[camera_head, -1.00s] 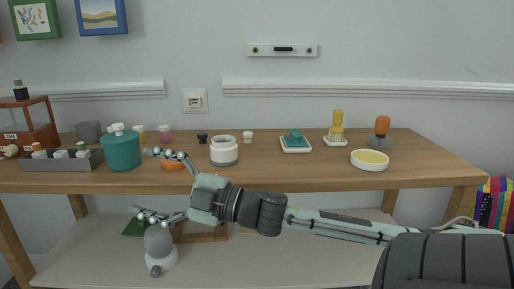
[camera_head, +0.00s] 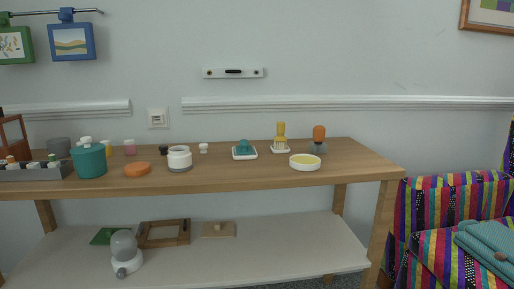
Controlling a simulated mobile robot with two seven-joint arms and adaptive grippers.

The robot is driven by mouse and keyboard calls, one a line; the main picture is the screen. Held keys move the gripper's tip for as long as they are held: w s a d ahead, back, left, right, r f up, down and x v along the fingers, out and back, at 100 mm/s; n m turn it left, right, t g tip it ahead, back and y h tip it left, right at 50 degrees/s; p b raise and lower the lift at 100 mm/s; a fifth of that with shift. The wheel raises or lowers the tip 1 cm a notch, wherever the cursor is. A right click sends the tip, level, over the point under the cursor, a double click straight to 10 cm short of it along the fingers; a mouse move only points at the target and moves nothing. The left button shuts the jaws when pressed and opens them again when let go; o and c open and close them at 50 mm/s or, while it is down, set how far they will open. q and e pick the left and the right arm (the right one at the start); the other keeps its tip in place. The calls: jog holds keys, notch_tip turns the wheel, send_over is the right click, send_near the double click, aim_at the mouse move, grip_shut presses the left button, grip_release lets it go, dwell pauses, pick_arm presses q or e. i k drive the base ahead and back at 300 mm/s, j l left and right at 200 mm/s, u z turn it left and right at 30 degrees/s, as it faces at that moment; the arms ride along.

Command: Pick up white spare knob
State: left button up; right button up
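A small white knob (camera_head: 203,148) stands on the wooden table (camera_head: 300,178), toward its back edge. A small black knob (camera_head: 164,150) is to its left, and a white jar with a grey base (camera_head: 179,158) is in front and to the left. Another white knob (camera_head: 85,140) tops the teal pot (camera_head: 89,160) on the left. The small white knob looks free-standing, with nothing covering it. Neither of my grippers is in view.
An orange disc (camera_head: 137,169), a teal item on a white dish (camera_head: 244,151), a yellow brush (camera_head: 280,138) and a pale yellow bowl (camera_head: 305,162) share the tabletop. A lower shelf (camera_head: 200,262) holds a grey-white device (camera_head: 124,251). A striped sofa (camera_head: 450,220) stands at right.

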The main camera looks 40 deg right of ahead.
aim_at(203, 147)
jog(key=i+l+z, duration=0.1)
jog(key=z, duration=0.25)
jog(key=i+z, duration=0.35)
jog(key=i+j+z, duration=0.1)
jog(key=z, duration=0.25)
jog(key=i+j, duration=0.1)
jog(key=i, duration=0.3)
jog(key=i+j, duration=0.15)
jog(key=i, duration=0.2)
jog(key=k+l+z, duration=0.15)
jog(key=k, duration=0.5)
